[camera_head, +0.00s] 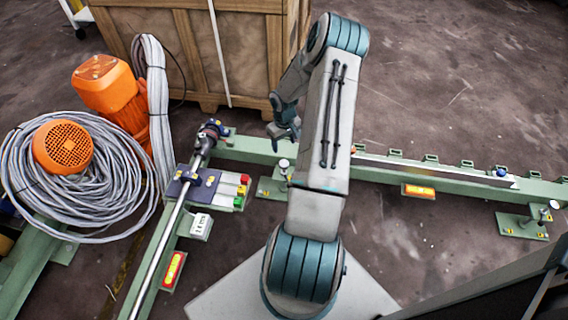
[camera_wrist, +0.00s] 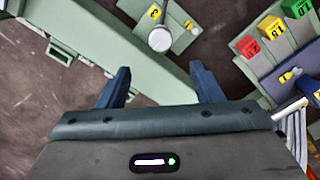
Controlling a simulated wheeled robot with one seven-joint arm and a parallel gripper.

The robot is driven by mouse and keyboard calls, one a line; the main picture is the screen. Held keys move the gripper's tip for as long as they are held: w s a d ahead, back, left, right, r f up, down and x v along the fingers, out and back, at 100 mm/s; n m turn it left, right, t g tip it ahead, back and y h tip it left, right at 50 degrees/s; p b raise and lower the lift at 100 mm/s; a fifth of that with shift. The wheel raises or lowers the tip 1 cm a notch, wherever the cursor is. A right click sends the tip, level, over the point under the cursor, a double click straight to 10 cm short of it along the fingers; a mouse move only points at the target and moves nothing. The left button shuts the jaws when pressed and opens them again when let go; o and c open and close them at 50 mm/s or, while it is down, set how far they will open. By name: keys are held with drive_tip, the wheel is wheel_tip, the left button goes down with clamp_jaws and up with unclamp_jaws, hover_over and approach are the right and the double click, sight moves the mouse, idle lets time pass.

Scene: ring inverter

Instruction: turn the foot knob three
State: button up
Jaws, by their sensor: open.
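The foot knob (camera_wrist: 160,39) is a round, pale grey cap on a green foot plate (camera_wrist: 178,22). A yellow tag (camera_wrist: 154,12) marked 3 lies beside it. In the head view the knob (camera_head: 284,164) stands on the plate at the near side of the green beam, just below my gripper (camera_head: 285,137). In the wrist view my gripper (camera_wrist: 164,80) has its two blue fingers spread apart with nothing between them. The knob lies beyond the fingertips, roughly centred on the gap, and apart from them. The height between them is hard to judge.
A panel with red, yellow and green blocks (camera_wrist: 270,30) is right of the knob in the wrist view. The green beam (camera_head: 235,150) runs behind it. A wooden crate (camera_head: 190,45) stands beyond. Another foot knob (camera_head: 545,213) is at far right. Open floor (camera_head: 460,80) lies behind.

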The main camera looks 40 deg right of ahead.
sight(284, 163)
wheel_tip(284, 163, down, 12)
drive_tip(key=b, duration=0.4)
drive_tip(key=shift+r, duration=0.2)
drive_tip(key=shift+c, duration=0.2)
drive_tip(key=c, duration=0.9)
